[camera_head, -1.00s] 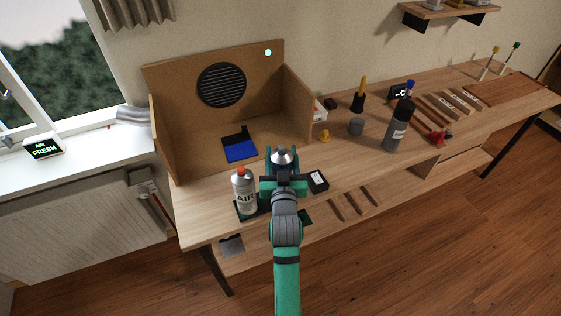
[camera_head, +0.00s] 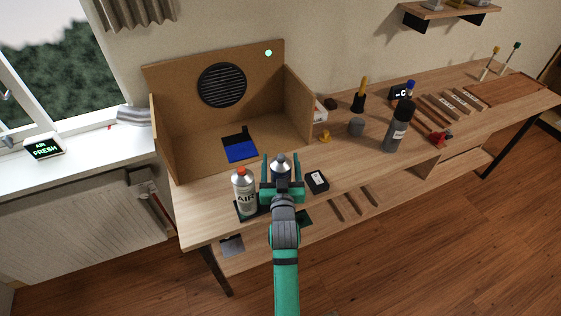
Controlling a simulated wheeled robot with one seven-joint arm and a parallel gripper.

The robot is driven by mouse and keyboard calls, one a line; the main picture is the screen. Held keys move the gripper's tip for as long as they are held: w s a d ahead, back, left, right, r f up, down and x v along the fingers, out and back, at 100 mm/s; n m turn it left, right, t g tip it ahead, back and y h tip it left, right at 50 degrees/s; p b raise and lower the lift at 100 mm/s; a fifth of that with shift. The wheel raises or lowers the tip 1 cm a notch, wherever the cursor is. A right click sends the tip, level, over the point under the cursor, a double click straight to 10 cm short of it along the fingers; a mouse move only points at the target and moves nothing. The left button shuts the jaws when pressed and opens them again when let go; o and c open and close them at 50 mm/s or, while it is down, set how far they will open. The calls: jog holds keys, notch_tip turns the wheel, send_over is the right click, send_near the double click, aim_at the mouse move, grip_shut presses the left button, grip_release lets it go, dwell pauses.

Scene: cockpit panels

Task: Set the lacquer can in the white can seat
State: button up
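A can with a silver-grey conical top (camera_head: 281,162) stands upright near the bench's front edge; I take it to be the lacquer can, but no label shows. My gripper (camera_head: 283,165) has its green fingers on either side of this can, with a visible gap to each. The can's lower part and whatever is beneath it are hidden behind my gripper and arm. A white can marked AIR (camera_head: 244,194) with an orange-red cap stands just left of my gripper, on a dark base.
A cardboard-coloured booth (camera_head: 178,128) with a round vent and a blue pad (camera_head: 240,150) stands behind.

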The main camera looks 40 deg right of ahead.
jog(key=shift+r, duration=0.15)
jog(key=v, duration=1.2)
jog(key=shift+a, duration=0.1)
jog(key=s+a+f+n+y, duration=0.1)
jog(key=s+a+f+y, duration=0.15)
jog(key=a, duration=0.35)
jog(key=s+a+f+n+y, duration=0.1)
jog(key=s+a+f, duration=0.2)
jog(key=a+f, duration=0.15)
jog(key=s+a+n+y, duration=0.4)
jog(key=s+a+y, duration=0.2)
jog(key=s+a, duration=1.3)
jog(key=s, duration=0.3)
jog(key=shift+a+f+n, duration=0.25)
jog(key=shift+a+n, duration=0.15)
jog(key=shift+y, duration=0.25)
